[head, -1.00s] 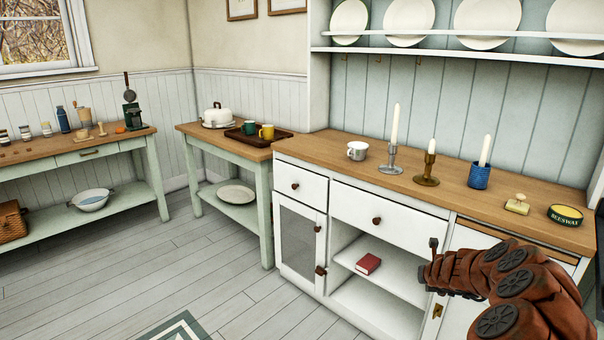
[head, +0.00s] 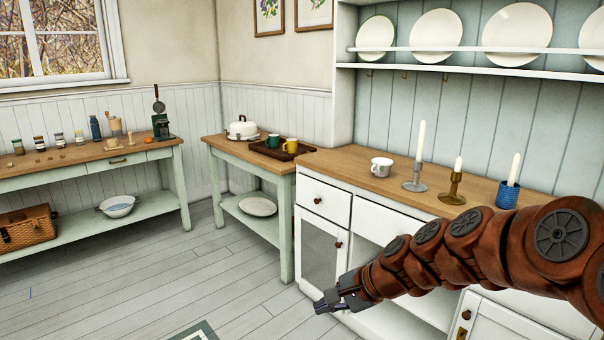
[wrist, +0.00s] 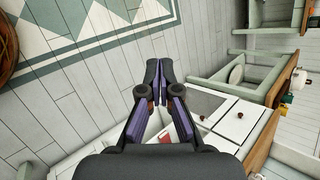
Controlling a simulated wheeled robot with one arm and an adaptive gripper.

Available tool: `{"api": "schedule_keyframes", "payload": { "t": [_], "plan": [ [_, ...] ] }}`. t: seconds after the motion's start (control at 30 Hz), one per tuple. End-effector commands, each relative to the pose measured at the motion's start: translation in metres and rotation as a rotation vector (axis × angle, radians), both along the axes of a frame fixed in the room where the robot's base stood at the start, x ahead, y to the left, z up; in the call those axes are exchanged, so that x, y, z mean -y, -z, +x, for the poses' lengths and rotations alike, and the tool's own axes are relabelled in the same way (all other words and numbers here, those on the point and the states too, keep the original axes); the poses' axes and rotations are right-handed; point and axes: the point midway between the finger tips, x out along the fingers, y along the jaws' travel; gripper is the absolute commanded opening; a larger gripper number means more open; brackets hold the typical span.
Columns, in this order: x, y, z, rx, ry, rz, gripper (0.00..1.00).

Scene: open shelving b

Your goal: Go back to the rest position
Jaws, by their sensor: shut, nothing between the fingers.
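My gripper (head: 338,303) is at the end of my rust-brown arm, in front of the lower part of the white cabinet (head: 325,205) in the head view. In the wrist view my gripper (wrist: 158,75) has its two dark fingers together, with nothing between them, over the floor. My arm hides part of the cabinet's open middle and the right end of its top.
The cabinet's wooden top holds a white mug (head: 381,167), candlesticks and a blue candle holder (head: 507,195). A green side table (head: 245,152) stands left of it, and another table (head: 85,158) farther left. The grey plank floor (head: 200,270) between is clear.

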Motion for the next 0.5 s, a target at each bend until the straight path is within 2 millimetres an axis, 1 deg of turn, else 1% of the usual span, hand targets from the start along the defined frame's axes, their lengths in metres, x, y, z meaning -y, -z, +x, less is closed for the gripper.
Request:
{"api": "schedule_keyframes", "payload": {
  "t": [0.03, 0.07, 0.1, 0.13, 0.17, 0.2, 0.23, 0.27, 0.3, 0.37, 0.4, 0.5],
  "plan": [
    [-0.002, 0.002, -0.026, 0.012, -0.088, -0.059, 0.00],
    [-0.002, 0.004, -0.040, 0.014, -0.140, -0.094, 0.00],
    [-0.001, 0.008, -0.061, 0.013, -0.211, -0.140, 0.00],
    [0.001, 0.011, -0.075, 0.014, -0.261, -0.174, 0.00],
    [0.003, 0.015, -0.090, 0.012, -0.311, -0.209, 0.00],
    [0.008, 0.020, -0.111, 0.004, -0.379, -0.252, 0.00],
    [0.012, 0.023, -0.125, -0.001, -0.427, -0.286, 0.00],
    [0.018, 0.026, -0.139, -0.006, -0.472, -0.320, 0.00],
    [0.025, 0.030, -0.158, -0.016, -0.535, -0.361, 0.00],
    [0.039, 0.036, -0.186, -0.040, -0.620, -0.422, 0.00],
    [0.048, 0.040, -0.204, -0.057, -0.675, -0.457, 0.00],
    [0.071, 0.045, -0.240, -0.100, -0.782, -0.531, 0.00]
  ]
}}
